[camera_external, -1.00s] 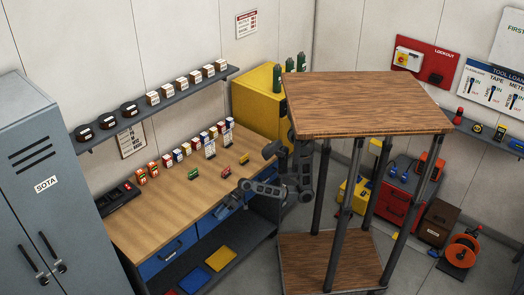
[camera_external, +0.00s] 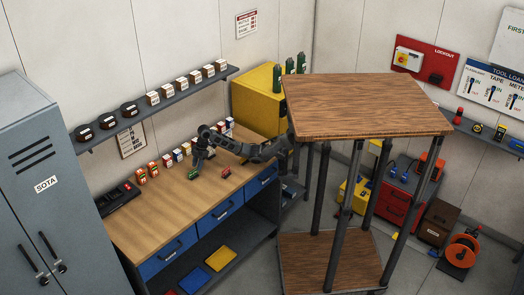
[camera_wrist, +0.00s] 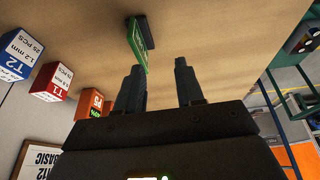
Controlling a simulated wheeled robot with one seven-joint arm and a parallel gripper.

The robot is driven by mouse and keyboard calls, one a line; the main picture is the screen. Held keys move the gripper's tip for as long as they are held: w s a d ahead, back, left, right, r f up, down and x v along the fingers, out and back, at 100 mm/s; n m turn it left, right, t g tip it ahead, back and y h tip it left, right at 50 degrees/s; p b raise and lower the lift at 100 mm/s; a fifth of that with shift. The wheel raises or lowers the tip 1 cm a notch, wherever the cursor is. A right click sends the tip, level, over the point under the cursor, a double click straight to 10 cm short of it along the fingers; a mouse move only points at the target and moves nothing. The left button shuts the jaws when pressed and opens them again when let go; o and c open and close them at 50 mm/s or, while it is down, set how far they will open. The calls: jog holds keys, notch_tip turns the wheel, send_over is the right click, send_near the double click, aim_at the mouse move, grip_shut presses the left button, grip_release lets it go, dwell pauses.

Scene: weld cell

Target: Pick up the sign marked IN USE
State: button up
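A green sign with a pale edge (camera_wrist: 138,44) stands on a small dark base in the wrist view, just beyond my fingertips and nearer the left finger. Its lettering cannot be read. A small green sign (camera_external: 193,174) also shows on the bench in the external view. A red sign (camera_external: 226,173) stands to its right; its words are too small to read. My gripper (camera_wrist: 158,76) has its two fingers apart with nothing between them. In the external view my gripper (camera_external: 197,162) points down over the bench, close above and behind the green sign.
A row of small boxes (camera_external: 168,159) stands along the back of the wooden bench (camera_external: 160,215); orange, red and blue ones show left in the wrist view. A wall shelf (camera_external: 160,110) hangs above. A tall wooden-topped stand (camera_external: 365,105) is to the right. The bench front is clear.

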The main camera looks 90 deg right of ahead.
aim_at(193, 174)
jog(key=d, duration=0.1)
jog(key=d+b, duration=0.1)
jog(key=w+d, duration=0.1)
jog(key=shift+r+y, duration=0.3)
jog(key=shift+r, duration=0.1)
jog(key=shift+x, duration=3.7)
jog(key=shift+w, duration=0.15)
grip_shut()
